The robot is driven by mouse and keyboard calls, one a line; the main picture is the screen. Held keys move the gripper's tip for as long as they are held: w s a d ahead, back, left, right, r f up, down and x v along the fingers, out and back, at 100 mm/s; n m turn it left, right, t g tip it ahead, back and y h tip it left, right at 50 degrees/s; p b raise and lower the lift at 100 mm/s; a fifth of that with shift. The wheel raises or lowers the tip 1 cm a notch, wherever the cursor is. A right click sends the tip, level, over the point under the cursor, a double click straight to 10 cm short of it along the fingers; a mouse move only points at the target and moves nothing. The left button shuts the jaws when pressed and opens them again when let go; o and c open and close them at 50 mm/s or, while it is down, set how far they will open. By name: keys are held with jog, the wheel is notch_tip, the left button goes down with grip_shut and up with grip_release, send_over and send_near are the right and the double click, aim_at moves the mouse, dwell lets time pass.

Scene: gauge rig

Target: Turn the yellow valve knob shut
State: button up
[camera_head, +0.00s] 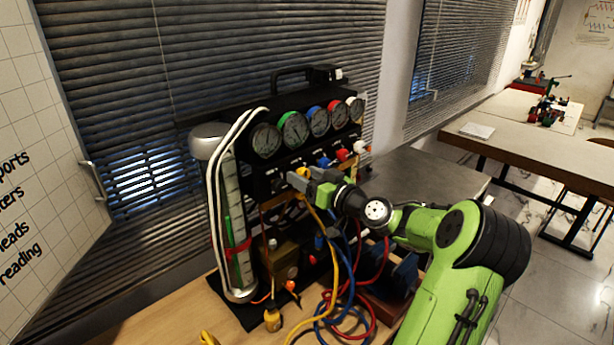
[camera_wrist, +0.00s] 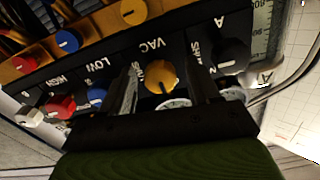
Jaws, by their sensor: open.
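The yellow valve knob (camera_wrist: 160,77) sits on the black panel of the gauge rig below the label VAC in the wrist view. In the head view a bit of the yellow knob (camera_head: 303,170) shows at the front of the rig, partly hidden by my gripper. My gripper (camera_wrist: 164,64) is open, with one finger on each side of the knob; I cannot tell whether either finger touches it. In the head view my gripper (camera_head: 307,182) reaches the panel from the right.
A black knob (camera_wrist: 232,52) is close beside one finger; a blue knob (camera_wrist: 97,98) and a red knob (camera_wrist: 60,107) are on the other side. Gauges (camera_head: 295,130) line the rig above. Yellow, blue and red hoses (camera_head: 345,285) hang below my arm.

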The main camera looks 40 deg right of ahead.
jog(key=c, duration=1)
jog(key=shift+c, duration=0.2)
jog(key=shift+m, duration=0.3)
jog(key=m+p, duration=0.1)
jog(key=m, duration=0.2)
jog(key=m+p, duration=0.2)
jog(key=m, duration=0.3)
jog(key=shift+a+r, duration=0.1)
jog(key=m+p, duration=0.3)
jog(key=m, duration=0.2)
jog(key=shift+m+p, duration=1.45)
jog(key=shift+m, duration=0.65)
